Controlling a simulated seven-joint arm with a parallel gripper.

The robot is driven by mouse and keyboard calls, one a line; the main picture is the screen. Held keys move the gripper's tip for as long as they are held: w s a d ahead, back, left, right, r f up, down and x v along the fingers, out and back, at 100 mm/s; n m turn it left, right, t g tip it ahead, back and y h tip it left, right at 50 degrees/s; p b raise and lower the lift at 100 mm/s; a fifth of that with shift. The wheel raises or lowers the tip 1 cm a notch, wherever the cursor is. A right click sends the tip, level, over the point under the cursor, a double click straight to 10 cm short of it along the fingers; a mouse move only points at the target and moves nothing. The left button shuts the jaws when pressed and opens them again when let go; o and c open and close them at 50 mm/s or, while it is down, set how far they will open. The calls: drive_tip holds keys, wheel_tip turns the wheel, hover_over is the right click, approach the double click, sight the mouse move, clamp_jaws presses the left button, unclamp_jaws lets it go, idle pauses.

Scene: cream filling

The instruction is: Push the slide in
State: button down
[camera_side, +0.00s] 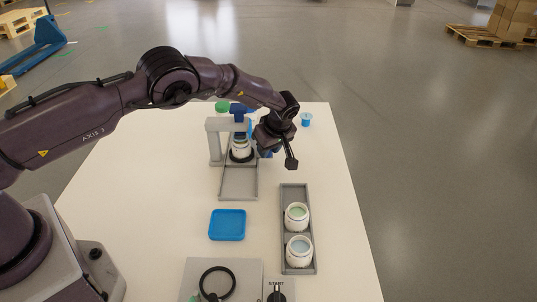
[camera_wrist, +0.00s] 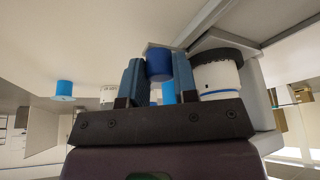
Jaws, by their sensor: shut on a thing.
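The filling stand is a grey frame (camera_side: 214,140) with a blue part (camera_side: 239,112) at its top. A white jar (camera_side: 241,147) sits on a dark round seat under the frame, at the far end of a grey slide track (camera_side: 238,182). My gripper (camera_side: 268,150) is low at the right of this jar. In the wrist view, my gripper (camera_wrist: 159,80) is shut on a blue round knob (camera_wrist: 159,62). The white jar (camera_wrist: 217,76) with its dark seat (camera_wrist: 222,55) is close at the right there. How the knob joins the slide is hidden.
A small blue item (camera_side: 306,119) stands at back right. A grey START panel (camera_side: 240,275) is in front.

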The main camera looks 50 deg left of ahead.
drive_tip(key=shift+w+a, duration=0.15)
drive_tip(key=shift+w, duration=0.05)
drive_tip(key=c, duration=1.2)
unclamp_jaws()
drive_tip(key=shift+o, duration=0.2)
drive_tip(key=v, duration=1.3)
drive_tip(key=shift+s, duration=0.1)
